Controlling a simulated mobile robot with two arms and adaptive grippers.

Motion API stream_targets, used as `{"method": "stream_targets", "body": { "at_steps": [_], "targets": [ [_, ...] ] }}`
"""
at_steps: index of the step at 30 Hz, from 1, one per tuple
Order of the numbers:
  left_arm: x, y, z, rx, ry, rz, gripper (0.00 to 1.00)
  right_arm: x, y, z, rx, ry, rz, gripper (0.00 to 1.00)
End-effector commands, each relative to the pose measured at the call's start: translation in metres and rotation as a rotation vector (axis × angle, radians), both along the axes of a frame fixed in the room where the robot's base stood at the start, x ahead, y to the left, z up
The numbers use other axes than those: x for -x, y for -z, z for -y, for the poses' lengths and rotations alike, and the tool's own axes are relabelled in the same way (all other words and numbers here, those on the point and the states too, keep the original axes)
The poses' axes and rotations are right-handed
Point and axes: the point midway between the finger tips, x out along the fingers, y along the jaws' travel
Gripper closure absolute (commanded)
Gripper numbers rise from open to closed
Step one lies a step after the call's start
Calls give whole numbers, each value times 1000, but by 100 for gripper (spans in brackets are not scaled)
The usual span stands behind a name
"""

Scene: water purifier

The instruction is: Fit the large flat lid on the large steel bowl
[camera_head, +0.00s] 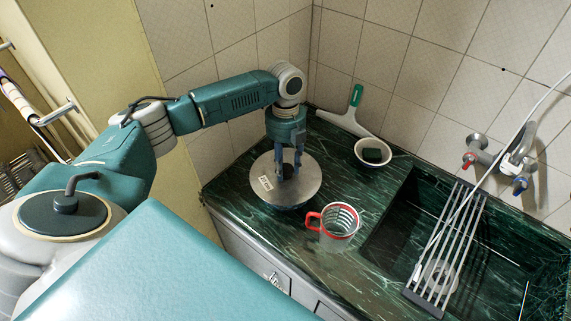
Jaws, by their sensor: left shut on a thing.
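The large flat lid (306,184) is a round grey metal disc with a white label, in the middle of the head view. My left gripper (288,174) points down over the lid's centre and is shut on its knob, which the fingers mostly hide. The large steel bowl is almost wholly hidden beneath the lid; a bluish rim edge (290,208) shows below the lid's front edge. I cannot tell whether the lid rests on the bowl or is slightly above it. My right gripper is not in view.
A red-handled steel mug (338,222) stands right of the lid. The sink with a rack (447,250) is at right. The counter's front edge is close to the lid.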

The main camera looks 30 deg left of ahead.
Motion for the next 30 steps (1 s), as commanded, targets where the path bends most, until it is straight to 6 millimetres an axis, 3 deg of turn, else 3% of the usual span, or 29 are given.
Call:
{"method": "stream_targets", "body": {
  "at_steps": [3, 4, 7, 19, 30],
  "targets": [
    [0, 0, 0, 0, 0, 0, 94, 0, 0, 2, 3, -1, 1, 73],
    [0, 0, 0, 0, 0, 0, 63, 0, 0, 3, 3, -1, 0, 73],
    [0, 0, 0, 0, 0, 0, 43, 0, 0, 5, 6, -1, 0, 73],
    [-1, -7, 0, 0, 0, 1, 43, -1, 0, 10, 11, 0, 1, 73],
    [-9, -79, -5, 1, 0, 4, 43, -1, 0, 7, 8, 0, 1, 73]
  ]
}}
